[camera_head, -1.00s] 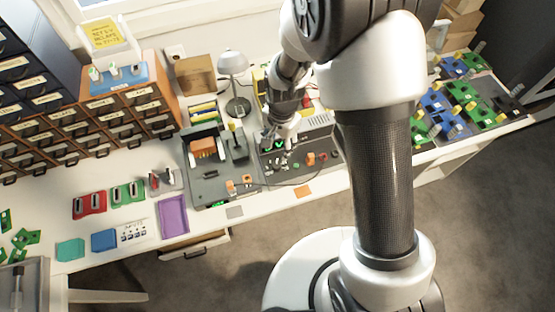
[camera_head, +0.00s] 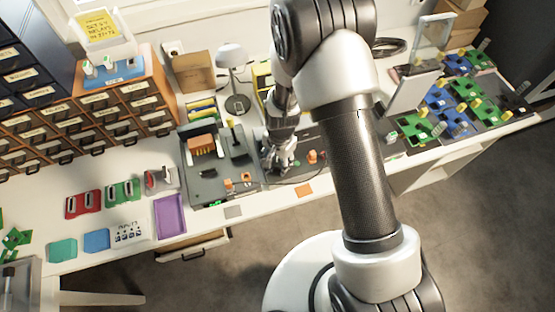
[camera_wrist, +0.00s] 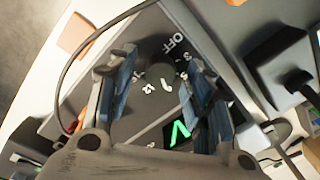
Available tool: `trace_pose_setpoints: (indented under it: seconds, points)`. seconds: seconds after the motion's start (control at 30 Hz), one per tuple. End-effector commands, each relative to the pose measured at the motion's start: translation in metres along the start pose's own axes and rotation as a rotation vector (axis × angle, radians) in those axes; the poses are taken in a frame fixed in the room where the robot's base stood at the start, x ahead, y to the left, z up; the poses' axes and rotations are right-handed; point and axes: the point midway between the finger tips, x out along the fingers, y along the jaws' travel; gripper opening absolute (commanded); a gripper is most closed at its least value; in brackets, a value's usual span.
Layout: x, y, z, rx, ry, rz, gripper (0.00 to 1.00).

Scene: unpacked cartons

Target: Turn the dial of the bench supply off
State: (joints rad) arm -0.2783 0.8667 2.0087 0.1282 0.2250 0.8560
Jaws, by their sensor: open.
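The bench supply has a dark grey front panel (camera_wrist: 135,128), seen close in the wrist view. Its dark round dial (camera_wrist: 160,72) sits on that panel, ringed by white numbers and the word OFF (camera_wrist: 179,43) above and to its right. I cannot tell for certain where the dial points. A lit green display (camera_wrist: 179,131) shows below the dial, partly covered. My gripper (camera_wrist: 160,90) is open, its blue-padded fingers on either side of the dial; contact cannot be told. In the head view my gripper (camera_head: 281,160) is low over the supply, and my arm hides much of it.
A grey tool station (camera_head: 212,190) stands just left of the supply. A desk lamp (camera_head: 232,62) stands behind. A cable (camera_wrist: 75,55) runs past the panel's left side. Green and blue circuit boards (camera_head: 450,105) lie to the right. A purple tray (camera_head: 170,216) lies on the left.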

Motion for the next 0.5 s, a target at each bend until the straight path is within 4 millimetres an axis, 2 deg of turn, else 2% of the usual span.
trace_pose_setpoints:
  seconds: [0.07, 0.5]
  points:
    - [-0.0002, 0.0000, 0.0000, 0.000, 0.000, 0.000, 0.45]
    - [-0.0003, 0.0001, 0.0000, 0.000, 0.000, 0.000, 0.16]
